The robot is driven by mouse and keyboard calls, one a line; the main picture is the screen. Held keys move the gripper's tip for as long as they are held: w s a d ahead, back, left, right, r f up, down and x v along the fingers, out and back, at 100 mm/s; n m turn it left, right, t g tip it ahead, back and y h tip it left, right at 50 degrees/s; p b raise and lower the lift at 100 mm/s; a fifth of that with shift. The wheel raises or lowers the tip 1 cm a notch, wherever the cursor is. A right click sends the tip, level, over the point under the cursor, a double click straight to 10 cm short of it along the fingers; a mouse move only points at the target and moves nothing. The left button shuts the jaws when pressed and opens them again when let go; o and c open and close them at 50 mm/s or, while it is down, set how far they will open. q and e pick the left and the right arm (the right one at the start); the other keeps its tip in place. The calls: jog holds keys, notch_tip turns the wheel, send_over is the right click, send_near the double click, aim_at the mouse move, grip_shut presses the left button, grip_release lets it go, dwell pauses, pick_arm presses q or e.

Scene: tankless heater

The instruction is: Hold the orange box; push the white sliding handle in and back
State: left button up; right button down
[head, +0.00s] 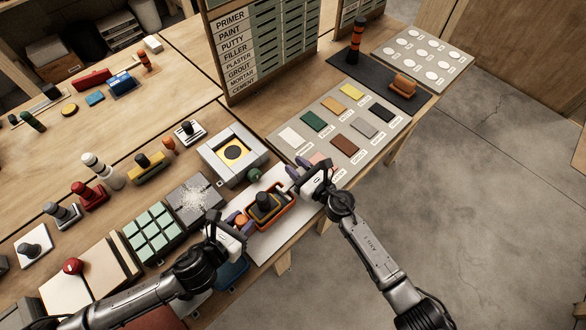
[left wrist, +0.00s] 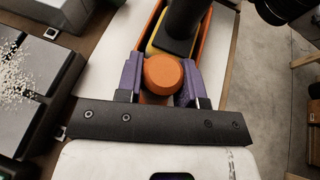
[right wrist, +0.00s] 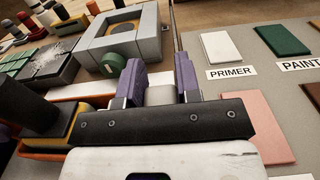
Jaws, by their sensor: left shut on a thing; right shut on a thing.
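The orange box (head: 284,214) lies on a white board at the table's front edge, with a black knob (head: 263,199) on a yellow block inside. My left gripper (head: 242,221) is at its left end; in the left wrist view its purple fingers are shut on the box's round orange knob (left wrist: 163,73). My right gripper (head: 290,179) is at the box's far right end. In the right wrist view its purple fingers are shut on the whitish sliding handle (right wrist: 160,95). The orange box (right wrist: 42,152) shows at lower left there. Where the handle joins the box is hidden.
A grey square frame with a yellow centre (head: 209,152) and a small green knob (head: 254,174) stand behind the box. A sample board (head: 294,119) with coloured tiles lies to the right. Tile samples (head: 153,232) lie left. The floor in front is clear.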

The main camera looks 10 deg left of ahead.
jog(key=shift+w+d, duration=0.2)
jog(key=shift+d, duration=0.05)
jog(key=c, duration=1.3)
grip_release()
jog(key=o, duration=0.5)
jog(key=shift+s, duration=0.1)
jog(key=v, duration=1.2)
